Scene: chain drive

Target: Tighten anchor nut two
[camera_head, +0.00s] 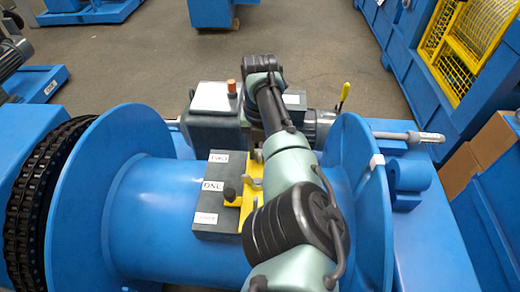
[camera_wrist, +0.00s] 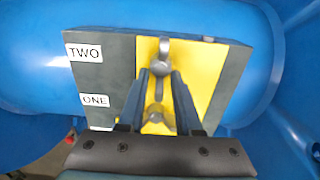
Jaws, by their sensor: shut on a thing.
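The grey anchor block (camera_wrist: 218,65) carries a yellow plate (camera_wrist: 200,85) and the labels TWO (camera_wrist: 84,53) and ONE (camera_wrist: 95,100). Anchor nut two (camera_wrist: 164,47), a grey winged nut, stands on the yellow plate level with TWO. My gripper (camera_wrist: 164,72) has its two dark fingers closed in on the lower part of nut two. Another grey nut (camera_wrist: 155,114), level with ONE, shows between and behind the fingers. In the head view the block (camera_head: 222,228) sits on the blue drum, and my arm hides the gripper and most of the yellow plate.
The blue drum (camera_head: 150,205) has a large flange at each side, close to my arm on the right. A black chain (camera_head: 30,190) wraps the left wheel. A grey motor unit (camera_head: 215,125) stands behind the block. A yellow-handled lever (camera_head: 344,95) rises behind my arm.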

